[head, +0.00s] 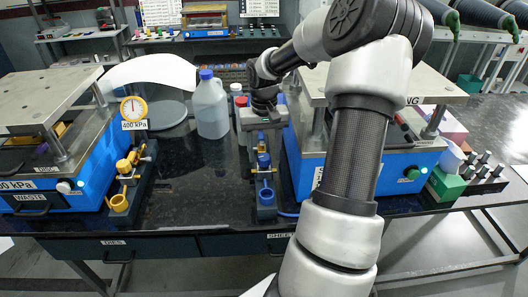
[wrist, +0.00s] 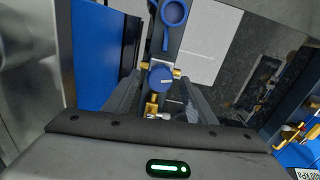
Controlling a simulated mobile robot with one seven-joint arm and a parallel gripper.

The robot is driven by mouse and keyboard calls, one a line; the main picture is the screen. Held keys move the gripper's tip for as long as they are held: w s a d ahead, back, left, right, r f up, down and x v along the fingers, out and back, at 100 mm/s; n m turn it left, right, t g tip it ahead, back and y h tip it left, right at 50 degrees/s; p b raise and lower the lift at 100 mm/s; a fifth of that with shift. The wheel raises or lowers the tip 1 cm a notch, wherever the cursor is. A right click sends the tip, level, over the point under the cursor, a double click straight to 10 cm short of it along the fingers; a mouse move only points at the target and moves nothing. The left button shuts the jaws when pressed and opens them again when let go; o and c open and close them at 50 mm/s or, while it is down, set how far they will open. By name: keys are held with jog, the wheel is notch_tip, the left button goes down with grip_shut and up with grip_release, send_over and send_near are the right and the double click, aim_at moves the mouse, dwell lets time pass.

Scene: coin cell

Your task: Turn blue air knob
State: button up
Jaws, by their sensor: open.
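The blue air knob (wrist: 161,77) is a round blue cap with a pale mark, on a brass fitting. It sits between the two dark fingers of my gripper (wrist: 163,84) in the wrist view, with a gap visible on each side. In the head view the blue knob (head: 263,160) is on a dark upright strip at the centre, and my gripper (head: 262,125) is above it, pointing down. My gripper is open and empty. Whether the fingertips are level with the knob is unclear.
A blue ring (head: 266,196) is on the same strip. Blue presses stand left (head: 85,170) and right (head: 300,172). A white jug (head: 211,108) stands behind left. A yellow-knobbed valve (head: 125,166) is further left. The dark worktop between the two valves is clear.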

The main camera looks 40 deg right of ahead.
jog(key=c, duration=1)
jog(key=shift+c, duration=0.2)
jog(key=shift+m, duration=0.3)
